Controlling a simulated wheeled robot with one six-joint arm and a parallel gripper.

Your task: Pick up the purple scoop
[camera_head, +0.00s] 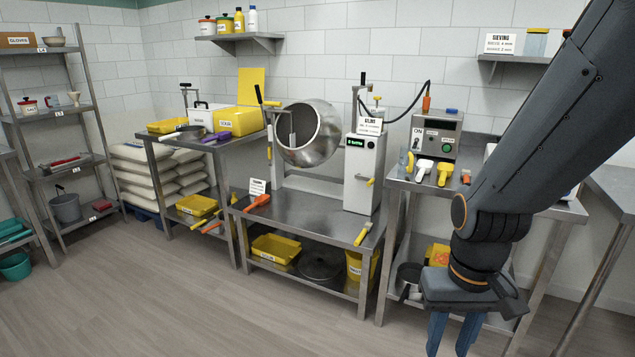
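The purple scoop (215,137) lies on the left steel table (186,147), near its front right corner. It is in front of a yellow bin (237,121) and beside a grey pan or scoop with a light handle (190,131). My gripper (452,338) hangs at the lower right, pointing down, far from the purple scoop. Its two blue fingers are apart with nothing seen between them. The fingertips run close to the bottom edge of the view.
A round steel drum (307,134) stands over the middle table (310,225). An orange scoop (257,202) and a yellow-handled tool (363,233) lie on that table. White and yellow scoops (424,168) are on the right table. The floor (170,290) at the lower left is clear.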

